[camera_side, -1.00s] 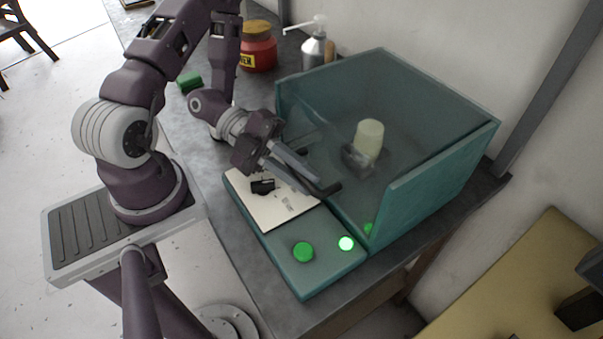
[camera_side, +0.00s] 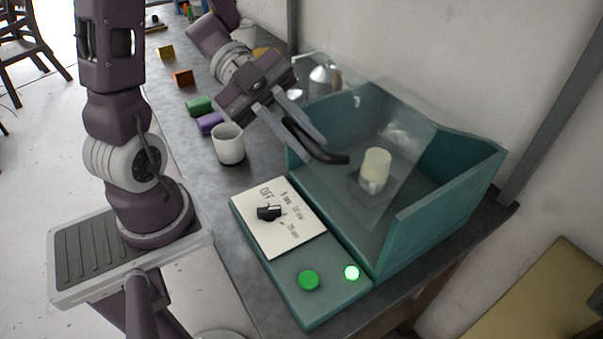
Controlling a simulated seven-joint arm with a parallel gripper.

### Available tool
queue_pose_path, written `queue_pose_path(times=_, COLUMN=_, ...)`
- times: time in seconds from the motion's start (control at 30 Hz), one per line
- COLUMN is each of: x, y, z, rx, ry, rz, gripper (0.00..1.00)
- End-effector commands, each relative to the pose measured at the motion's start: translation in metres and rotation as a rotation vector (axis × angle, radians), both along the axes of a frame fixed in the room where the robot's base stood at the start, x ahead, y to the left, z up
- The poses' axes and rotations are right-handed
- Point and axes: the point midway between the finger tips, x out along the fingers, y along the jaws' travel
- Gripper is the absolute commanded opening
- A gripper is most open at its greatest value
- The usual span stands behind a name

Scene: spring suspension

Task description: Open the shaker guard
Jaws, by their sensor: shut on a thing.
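The shaker is a teal open-topped box (camera_side: 440,204) with a control panel on its near left side. Its guard (camera_side: 402,128) is a clear, see-through panel, now tilted up above the box, with a dark curved handle (camera_side: 325,156) on its left side. My gripper (camera_side: 296,128) is shut on the handle, up above the box's left wall. A pale yellow-green container (camera_side: 375,168) stands in a holder inside the box, seen partly through the guard. The exact edges of the guard are faint.
A white cup (camera_side: 229,145) stands left of the box, near purple (camera_side: 210,123) and green (camera_side: 199,105) blocks. A metal bottle (camera_side: 324,79) is behind.

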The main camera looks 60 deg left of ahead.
Motion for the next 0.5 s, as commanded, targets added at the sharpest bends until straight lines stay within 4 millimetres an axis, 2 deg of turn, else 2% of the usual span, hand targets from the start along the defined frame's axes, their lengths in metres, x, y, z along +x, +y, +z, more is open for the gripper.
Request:
queue_pose_path(times=0.1, x=0.010, y=0.001, z=0.034, rx=0.012, ry=0.038, rz=0.006, gripper=0.00)
queue_pose_path(times=0.27, x=0.024, y=0.000, z=0.079, rx=0.010, ry=0.043, rz=0.004, gripper=0.00)
queue_pose_path(times=0.5, x=0.059, y=0.001, z=0.139, rx=0.007, ry=0.048, rz=0.004, gripper=0.00)
